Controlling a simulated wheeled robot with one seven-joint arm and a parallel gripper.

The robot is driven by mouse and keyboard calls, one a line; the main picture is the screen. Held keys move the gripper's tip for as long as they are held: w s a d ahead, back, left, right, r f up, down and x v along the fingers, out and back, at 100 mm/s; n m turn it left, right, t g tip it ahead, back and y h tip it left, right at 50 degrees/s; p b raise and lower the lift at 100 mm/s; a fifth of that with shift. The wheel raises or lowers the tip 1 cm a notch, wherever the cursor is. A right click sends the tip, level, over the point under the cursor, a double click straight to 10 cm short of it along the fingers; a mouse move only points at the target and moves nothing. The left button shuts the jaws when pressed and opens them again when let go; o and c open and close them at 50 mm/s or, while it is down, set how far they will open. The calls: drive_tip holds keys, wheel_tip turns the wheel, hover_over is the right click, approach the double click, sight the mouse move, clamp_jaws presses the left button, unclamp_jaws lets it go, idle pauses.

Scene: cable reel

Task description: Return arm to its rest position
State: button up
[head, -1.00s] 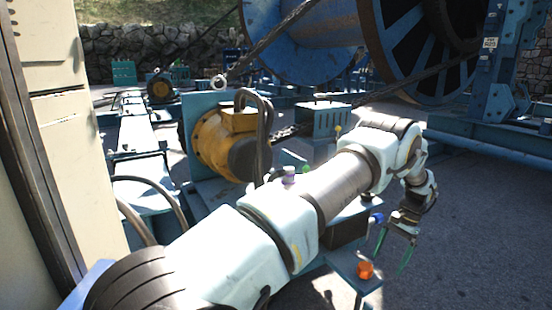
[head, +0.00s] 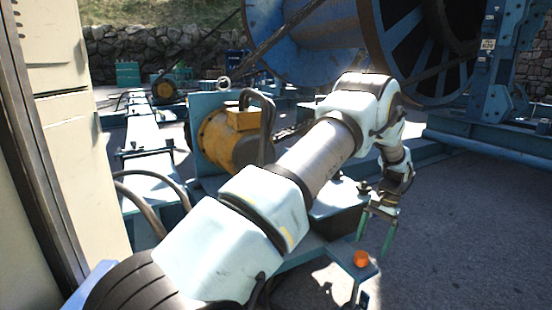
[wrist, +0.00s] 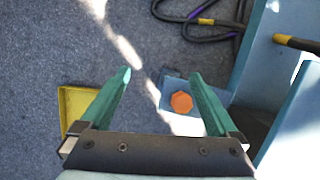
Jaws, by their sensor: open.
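My gripper (head: 375,238) hangs from my raised arm at the right of the machine, with its green fingers pointing down. An orange knob (head: 361,258) sits on a blue bracket (head: 345,254) just below and left of the fingers. The knob also shows in the wrist view (wrist: 181,102), beside the right finger, and appears apart from it.
A yellow motor (head: 220,140) on blue framework stands behind my arm. A large blue cable reel (head: 300,45) is at the back. A beige cabinet (head: 70,150) is close on the left. Dark cables (wrist: 205,25) lie on the ground. Open pavement (head: 470,230) lies to the right.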

drive_tip(key=a+r+n+t+h, duration=0.1)
drive_tip(key=a+r+n, duration=0.1)
drive_tip(key=a+r, duration=0.6)
drive_tip(key=a+r+n+h, duration=0.15)
drive_tip(key=a+r, duration=0.25)
drive_tip(key=a, duration=0.7)
drive_tip(key=s+a+r+n+t, duration=0.1)
drive_tip(key=s+a+r+n, duration=0.15)
drive_tip(key=s+a, duration=0.5)
drive_tip(key=s+a+r+n+t, duration=0.2)
drive_tip(key=s+a+n, duration=0.1)
drive_tip(key=s+a, duration=0.5)
wheel_tip(320, 180, up, 29)
drive_tip(key=p, duration=2.9)
drive_tip(key=shift+a+r+h, duration=0.2)
drive_tip(key=shift+a+h, duration=0.15)
drive_tip(key=shift+a, duration=0.1)
